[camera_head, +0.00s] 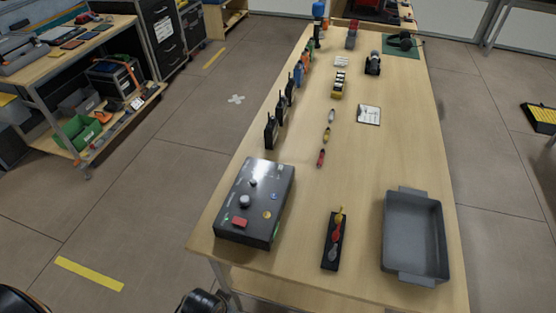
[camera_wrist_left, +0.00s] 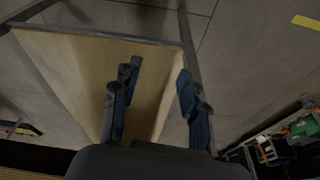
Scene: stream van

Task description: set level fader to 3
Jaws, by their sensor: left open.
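A dark grey control box (camera_head: 228,191) lies on the near left of the long wooden table in the head view. Its top carries pale round knobs (camera_head: 244,201), a red button (camera_head: 239,222), a yellow button (camera_head: 267,215) and a blue button (camera_head: 274,196). The level fader and its setting are too small to make out. My left gripper shows in the left wrist view (camera_wrist_left: 157,95), with its two dark fingers apart and nothing between them. A wooden surface lies beyond the fingers; the control box is not in that view. My right gripper is not seen.
The long table (camera_head: 350,190) also holds a grey bin (camera_head: 441,240), a dark tray (camera_head: 330,258) with small coloured items, and black radios (camera_head: 270,132) along its left edge. A loaded workbench (camera_head: 60,55) stands at the upper left. The floor between is mostly clear.

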